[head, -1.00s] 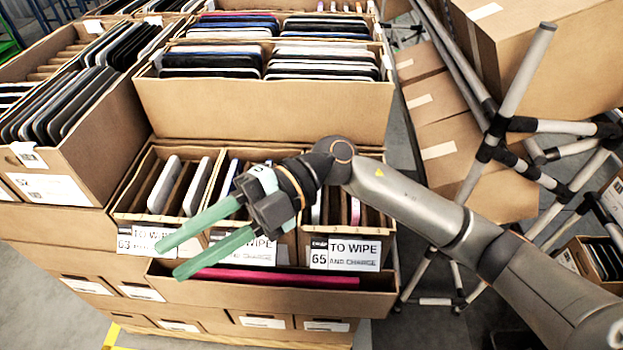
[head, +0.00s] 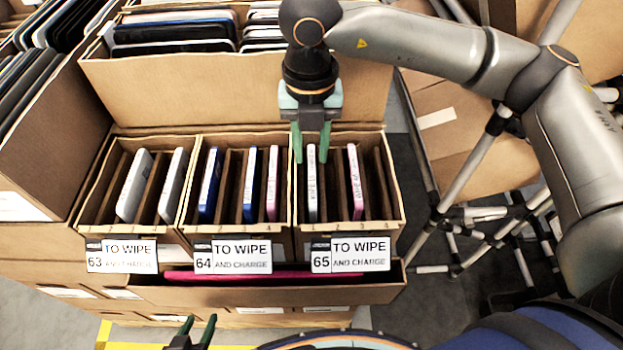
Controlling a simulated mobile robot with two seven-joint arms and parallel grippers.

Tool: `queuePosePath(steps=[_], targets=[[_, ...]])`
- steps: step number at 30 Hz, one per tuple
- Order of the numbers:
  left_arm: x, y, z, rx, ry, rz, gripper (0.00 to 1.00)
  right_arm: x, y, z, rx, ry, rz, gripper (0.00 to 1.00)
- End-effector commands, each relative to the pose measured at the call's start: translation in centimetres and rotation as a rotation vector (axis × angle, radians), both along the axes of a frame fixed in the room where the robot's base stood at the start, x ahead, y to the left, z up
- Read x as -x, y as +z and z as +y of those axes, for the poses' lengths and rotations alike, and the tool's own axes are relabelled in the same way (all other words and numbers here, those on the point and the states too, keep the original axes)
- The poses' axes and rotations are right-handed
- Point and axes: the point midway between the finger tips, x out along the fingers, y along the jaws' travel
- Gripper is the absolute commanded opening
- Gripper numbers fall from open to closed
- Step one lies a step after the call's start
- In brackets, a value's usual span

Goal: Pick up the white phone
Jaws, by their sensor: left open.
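A thin white phone (head: 312,190) stands upright in a slot at the left of carton 65 (head: 398,205). My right gripper (head: 311,158) points down over this carton. Its green fingers are open, one on each side of the phone's top edge, with small gaps showing. Two larger pale phones, a left one (head: 134,187) and a right one (head: 172,187), lean in carton 63 (head: 88,205). My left gripper (head: 200,332) is open and empty at the bottom edge, in front of the cartons.
Carton 64 (head: 236,224) holds blue-edged phones and a pink phone (head: 273,183). Another pink phone (head: 355,182) stands in carton 65, right of the white one. A large carton (head: 220,90) of devices rises behind. A stand with grey poles (head: 475,165) is at the right.

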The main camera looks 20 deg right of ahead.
Motion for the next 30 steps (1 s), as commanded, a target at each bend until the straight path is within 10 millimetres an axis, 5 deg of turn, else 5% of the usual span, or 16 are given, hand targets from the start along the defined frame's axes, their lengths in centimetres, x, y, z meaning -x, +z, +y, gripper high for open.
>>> queuePosePath(steps=[18,26,30], targets=[[0.1,1.3,0.0,0.000,-0.001,0.001,0.50,-0.2,-6.9,-0.4,-0.002,0.001,0.001,0.34],[0.0,1.3,0.0,0.000,-0.001,0.001,0.50,-0.2,-7.2,-0.3,-0.003,0.002,0.000,0.34],[0.0,1.3,0.0,0.000,-0.001,0.001,0.50,-0.2,-7.2,-0.3,-0.003,0.002,0.000,0.19]])
